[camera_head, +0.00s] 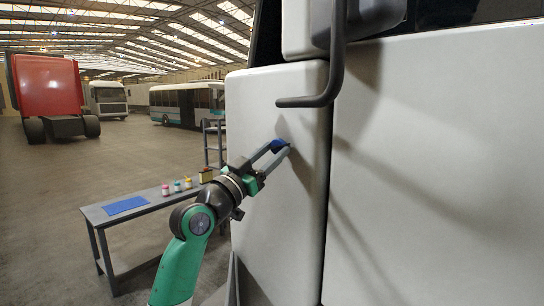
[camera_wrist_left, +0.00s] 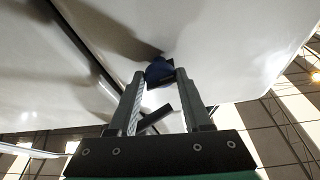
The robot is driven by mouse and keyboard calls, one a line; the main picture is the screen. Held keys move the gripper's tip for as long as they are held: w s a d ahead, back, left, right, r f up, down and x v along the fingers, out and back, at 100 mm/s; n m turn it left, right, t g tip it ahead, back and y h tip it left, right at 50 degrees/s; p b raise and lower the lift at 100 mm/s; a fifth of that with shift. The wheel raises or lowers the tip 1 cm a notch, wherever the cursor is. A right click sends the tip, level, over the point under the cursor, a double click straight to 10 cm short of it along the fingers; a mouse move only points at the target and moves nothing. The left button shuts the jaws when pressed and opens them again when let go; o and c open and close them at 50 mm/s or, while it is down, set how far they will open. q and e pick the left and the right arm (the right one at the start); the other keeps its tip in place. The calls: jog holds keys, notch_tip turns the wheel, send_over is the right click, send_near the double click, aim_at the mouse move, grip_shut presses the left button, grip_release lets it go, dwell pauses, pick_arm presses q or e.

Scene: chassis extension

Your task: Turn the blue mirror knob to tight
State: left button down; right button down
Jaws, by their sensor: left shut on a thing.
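The blue mirror knob (camera_head: 279,144) sits on the pale cab panel (camera_head: 270,215), below the dark mirror arm (camera_head: 330,75). My left gripper (camera_head: 281,149) reaches it from the lower left and is shut on it. In the left wrist view the blue knob (camera_wrist_left: 159,71) lies between the two fingertips of the left gripper (camera_wrist_left: 161,78), against the white panel. The fingers hide part of the knob, and I cannot read its turn angle. My right gripper is not in view.
A grey workbench (camera_head: 150,203) at the lower left holds a blue mat (camera_head: 125,205) and several small bottles. A ladder-like rack (camera_head: 213,140) stands behind my arm. A red truck (camera_head: 47,88) and a bus (camera_head: 187,104) are parked far back. The floor between is open.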

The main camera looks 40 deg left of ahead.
pick_arm(q)
jog(key=shift+c, duration=1.8)
grip_release()
jog(key=v, duration=1.1)
jog(key=shift+s+p, duration=0.25)
jog(key=shift+p, duration=0.1)
jog(key=shift+d+f, duration=0.1)
jog(key=shift+f, duration=0.05)
